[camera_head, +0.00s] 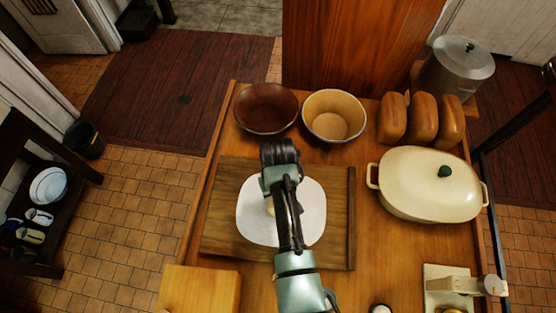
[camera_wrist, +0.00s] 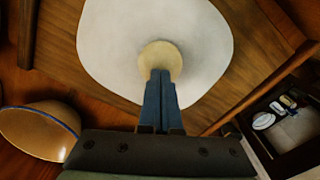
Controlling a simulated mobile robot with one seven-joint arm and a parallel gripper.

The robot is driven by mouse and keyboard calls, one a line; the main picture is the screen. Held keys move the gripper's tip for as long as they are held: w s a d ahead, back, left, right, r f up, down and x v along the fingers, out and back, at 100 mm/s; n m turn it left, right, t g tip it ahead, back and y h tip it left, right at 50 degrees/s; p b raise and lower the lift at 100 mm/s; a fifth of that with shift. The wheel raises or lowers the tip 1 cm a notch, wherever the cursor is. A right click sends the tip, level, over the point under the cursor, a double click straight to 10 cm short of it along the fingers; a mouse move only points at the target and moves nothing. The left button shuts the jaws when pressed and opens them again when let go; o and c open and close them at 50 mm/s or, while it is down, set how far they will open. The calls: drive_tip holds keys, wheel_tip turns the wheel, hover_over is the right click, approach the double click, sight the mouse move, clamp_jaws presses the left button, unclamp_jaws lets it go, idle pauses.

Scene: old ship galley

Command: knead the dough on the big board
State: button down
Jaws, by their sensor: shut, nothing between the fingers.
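The big board (camera_head: 225,235) lies on the wooden counter, with a raised strip along its right edge. A white rounded patch (camera_head: 310,225), flour or a cloth, covers its middle. A small pale yellow dough (camera_wrist: 160,56) sits near the middle of the patch. In the head view only a sliver of the dough (camera_head: 269,209) shows beside my arm. My gripper (camera_wrist: 160,76) is shut and empty, its blue fingers side by side, their tips overlapping the dough in the wrist view. I cannot tell whether they touch it. My arm hides the fingers in the head view.
Behind the board stand a brown bowl (camera_head: 266,107) and a yellow bowl (camera_head: 335,116). Several loaves (camera_head: 423,118) and a lidded cream pot (camera_head: 428,185) stand to the right. A wooden block (camera_head: 199,291) is at front left, a cream device (camera_head: 455,285) at front right.

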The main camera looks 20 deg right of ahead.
drive_tip(key=shift+s+a+f, duration=0.1)
drive_tip(key=shift+s+f, duration=0.15)
drive_tip(key=shift+f, duration=0.05)
idle(0.7)
drive_tip(key=shift+w+r+p, duration=0.15)
drive_tip(key=shift+r+p, duration=0.45)
drive_tip(key=shift+p, duration=0.15)
drive_tip(key=shift+f+b, duration=0.35)
drive_tip(key=shift+s+f, duration=0.2)
drive_tip(key=shift+f, duration=0.1)
idle(1.0)
drive_tip(key=shift+r, duration=0.1)
drive_tip(key=shift+w+r+p, duration=0.15)
drive_tip(key=shift+r+p, duration=0.05)
drive_tip(key=shift+p, duration=0.45)
drive_tip(key=shift+r, duration=0.15)
